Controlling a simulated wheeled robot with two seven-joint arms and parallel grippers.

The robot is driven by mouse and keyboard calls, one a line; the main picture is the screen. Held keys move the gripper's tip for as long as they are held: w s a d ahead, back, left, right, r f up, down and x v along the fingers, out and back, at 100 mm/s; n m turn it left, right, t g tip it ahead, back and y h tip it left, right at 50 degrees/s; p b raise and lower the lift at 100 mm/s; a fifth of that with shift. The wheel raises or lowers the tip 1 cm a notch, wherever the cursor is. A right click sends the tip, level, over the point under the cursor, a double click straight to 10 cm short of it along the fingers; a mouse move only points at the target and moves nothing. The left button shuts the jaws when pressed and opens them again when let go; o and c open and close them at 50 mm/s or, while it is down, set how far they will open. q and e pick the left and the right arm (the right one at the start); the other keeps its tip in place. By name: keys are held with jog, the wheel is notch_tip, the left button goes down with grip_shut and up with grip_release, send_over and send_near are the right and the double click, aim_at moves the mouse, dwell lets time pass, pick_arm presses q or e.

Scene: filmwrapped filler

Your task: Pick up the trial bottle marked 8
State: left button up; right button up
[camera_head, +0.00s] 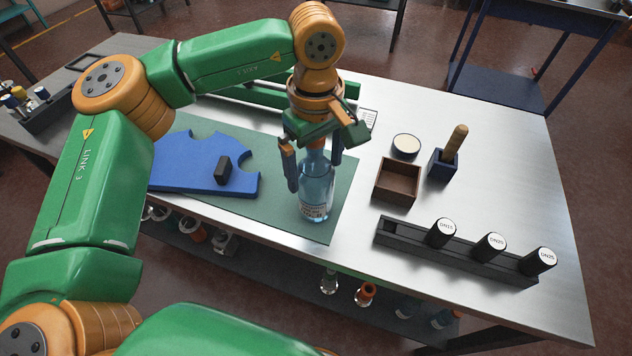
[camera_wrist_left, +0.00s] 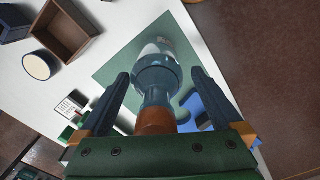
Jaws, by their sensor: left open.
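A clear blue-tinted bottle (camera_head: 315,197) with a white label stands upright on the green mat (camera_head: 335,222). I cannot read a mark 8 on it. My left gripper (camera_head: 313,172) is above it, pointing down, with its two dark fingers open on either side of the bottle's upper part. In the left wrist view the bottle (camera_wrist_left: 158,76) stands between the fingers, its orange-brown top (camera_wrist_left: 155,121) close to the palm, with a gap to each finger. My right gripper is not in view.
Left of the bottle lies a blue notched plate (camera_head: 190,170) with a black block (camera_head: 223,170). To the right are a wooden box (camera_head: 397,182), a round pale-topped disc (camera_head: 406,146), a blue holder (camera_head: 442,165) and a dark rack (camera_head: 460,257) with black-bodied, white-topped plugs.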

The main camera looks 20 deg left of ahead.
pick_arm(q)
jog(key=shift+w+f, duration=0.25)
jog(key=shift+f, duration=0.25)
jog(key=shift+w+f, duration=0.2)
jog(key=shift+w, duration=0.2)
jog(key=shift+s+r, duration=0.15)
jog(key=shift+s, duration=0.15)
jog(key=c, duration=1)
jog(key=shift+w, duration=0.25)
grip_shut()
